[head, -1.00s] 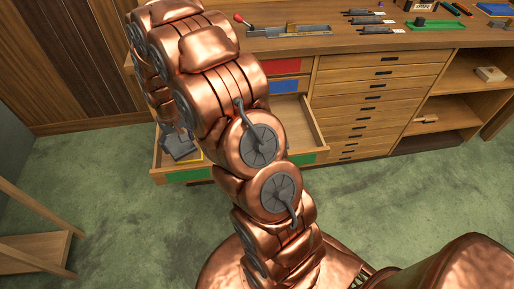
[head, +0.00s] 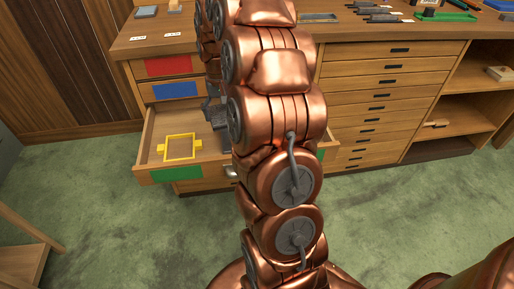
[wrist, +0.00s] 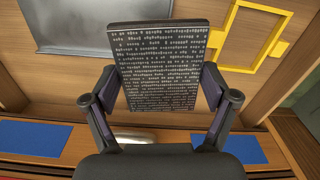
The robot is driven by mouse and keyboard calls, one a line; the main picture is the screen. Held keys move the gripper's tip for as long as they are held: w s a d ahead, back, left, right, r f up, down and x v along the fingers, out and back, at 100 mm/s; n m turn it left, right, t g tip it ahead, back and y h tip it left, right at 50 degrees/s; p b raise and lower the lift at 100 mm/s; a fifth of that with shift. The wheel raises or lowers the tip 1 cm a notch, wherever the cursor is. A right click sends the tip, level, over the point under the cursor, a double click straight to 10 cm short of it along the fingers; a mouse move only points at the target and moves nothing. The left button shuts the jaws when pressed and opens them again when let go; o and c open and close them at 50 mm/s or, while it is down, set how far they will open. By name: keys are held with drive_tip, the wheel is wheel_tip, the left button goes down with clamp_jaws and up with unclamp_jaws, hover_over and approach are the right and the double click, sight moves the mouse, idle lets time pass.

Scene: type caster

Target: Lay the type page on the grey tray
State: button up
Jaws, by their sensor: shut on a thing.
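The type page (wrist: 157,50), a dark block with rows of pale letters, sits between the two fingers of my gripper (wrist: 158,82) in the wrist view. My gripper is shut on it and holds it over the open drawer. The grey tray (wrist: 72,28) lies in the drawer at the upper left of the wrist view, partly covered by the page and cut off by the frame edge. In the head view my gripper (head: 212,108) is above the drawer, mostly hidden by my arm, and I cannot make out the tray clearly there.
A yellow frame (head: 181,135) lies in the open green-fronted drawer (head: 176,174); it also shows in the wrist view (wrist: 219,50). Closed red (head: 168,67) and blue (head: 174,90) drawers are above. Tools lie on the bench top (head: 185,22).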

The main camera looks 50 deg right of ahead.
drive_tip(key=s+d+m+b, duration=0.2)
drive_tip(key=s+d+b, duration=0.3)
drive_tip(key=d, duration=0.1)
drive_tip(key=shift+s+a+f+b, duration=0.1)
drive_tip(key=shift+f+b, duration=0.65)
drive_tip(key=shift+f, duration=4.2)
drive_tip(key=o, duration=1.5)
drive_tip(key=shift+f, duration=0.1)
drive_tip(key=shift+o, duration=0.6)
drive_tip(key=shift+r, duration=0.55)
wheel_tip(320, 180, up, 11)
drive_tip(key=p, duration=0.2)
